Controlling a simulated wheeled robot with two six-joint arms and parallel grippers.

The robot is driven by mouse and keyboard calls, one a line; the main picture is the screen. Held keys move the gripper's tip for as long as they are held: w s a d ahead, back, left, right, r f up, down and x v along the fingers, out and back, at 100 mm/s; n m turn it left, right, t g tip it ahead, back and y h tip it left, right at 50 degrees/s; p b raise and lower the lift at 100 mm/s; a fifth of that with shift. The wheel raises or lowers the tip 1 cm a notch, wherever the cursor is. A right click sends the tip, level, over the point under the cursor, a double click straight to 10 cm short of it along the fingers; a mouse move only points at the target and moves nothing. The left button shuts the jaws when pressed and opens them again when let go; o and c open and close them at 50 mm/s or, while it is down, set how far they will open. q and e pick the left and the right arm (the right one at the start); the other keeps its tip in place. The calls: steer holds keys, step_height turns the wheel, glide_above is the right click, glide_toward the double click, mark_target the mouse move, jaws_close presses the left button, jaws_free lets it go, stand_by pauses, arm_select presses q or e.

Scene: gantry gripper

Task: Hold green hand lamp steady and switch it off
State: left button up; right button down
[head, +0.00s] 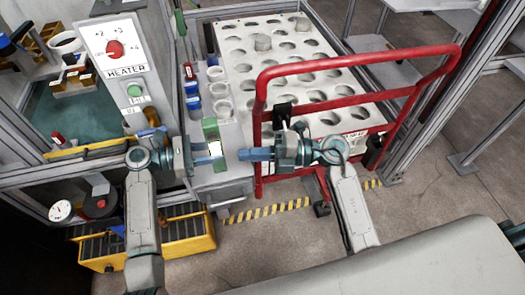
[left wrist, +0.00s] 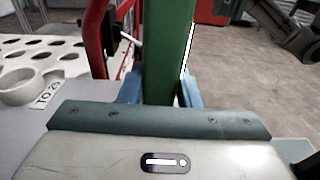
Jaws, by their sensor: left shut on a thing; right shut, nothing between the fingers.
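The green hand lamp (head: 210,128) stands upright at the front of the grey bench, with a bright pale patch on its front. My left gripper (head: 217,150) is shut on it, coming in from the left. In the left wrist view the lamp's green body (left wrist: 167,50) rises between the blue fingers of my left gripper (left wrist: 162,92). My right gripper (head: 242,154) is shut and empty. Its fingertips point left at the lamp, with a small gap between. I cannot make out the lamp's switch.
A red-handled trolley (head: 262,110) stands right behind my right gripper. A holed white plate (head: 285,60) lies beyond. Blue bottles (head: 192,100) and white cups (head: 220,90) stand behind the lamp. A heater panel (head: 115,45) is at left. A yellow crate (head: 190,245) sits below.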

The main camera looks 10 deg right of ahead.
mark_target(218, 137)
steer(key=w+a, duration=0.5)
stand_by(0.3)
steer(key=shift+w+a, duration=0.1)
arm_select(q)
steer(key=shift+o, duration=0.3)
arm_select(e)
steer(key=shift+w, duration=0.95)
